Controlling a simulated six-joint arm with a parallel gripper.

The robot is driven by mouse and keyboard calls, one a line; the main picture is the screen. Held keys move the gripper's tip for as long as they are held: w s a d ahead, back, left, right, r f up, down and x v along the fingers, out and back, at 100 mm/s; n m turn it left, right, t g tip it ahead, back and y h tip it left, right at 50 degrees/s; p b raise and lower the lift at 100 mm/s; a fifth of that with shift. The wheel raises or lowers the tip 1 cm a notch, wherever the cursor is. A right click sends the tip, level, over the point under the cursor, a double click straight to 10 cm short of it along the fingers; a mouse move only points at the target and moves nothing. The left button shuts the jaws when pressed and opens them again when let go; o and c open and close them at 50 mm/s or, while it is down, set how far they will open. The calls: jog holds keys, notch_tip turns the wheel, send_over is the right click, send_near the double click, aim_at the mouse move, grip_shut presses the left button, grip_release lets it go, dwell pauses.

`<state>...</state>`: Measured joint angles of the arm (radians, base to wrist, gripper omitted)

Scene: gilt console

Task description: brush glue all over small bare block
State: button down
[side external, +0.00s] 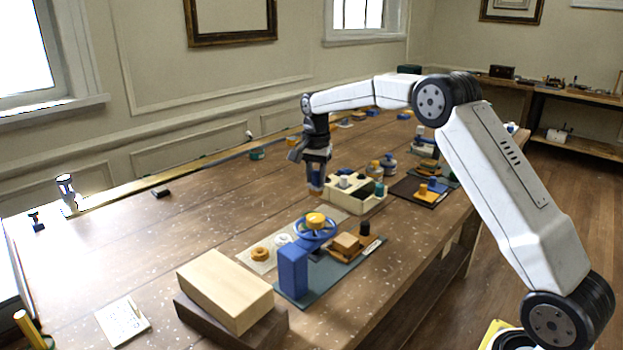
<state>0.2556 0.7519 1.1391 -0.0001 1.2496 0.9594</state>
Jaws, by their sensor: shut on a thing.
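My gripper (316,188) points down just left of the cream compartment box (372,204), above the table. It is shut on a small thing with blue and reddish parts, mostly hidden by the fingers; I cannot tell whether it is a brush. A small bare tan block (346,242) sits on a brown wooden piece on the dark green mat (320,284), nearer the camera than my gripper and apart from it. Whether there is glue on the block is too small to tell. I cannot single out a glue pot.
A blue stand (293,273) and a blue wheel with a yellow top (316,221) stand beside the small block. A large pale block (225,287) lies on a dark one at front. Jars (389,163) stand behind the box. The left table is mostly clear.

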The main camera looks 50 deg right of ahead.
jog(key=s+a+r, duration=0.2)
jog(key=s+r, duration=0.2)
jog(key=s, duration=0.6)
jog(key=shift+a+r, duration=0.25)
jog(key=shift+f, duration=0.15)
jog(key=shift+f, duration=1.55)
jog(key=shift+f, duration=0.1)
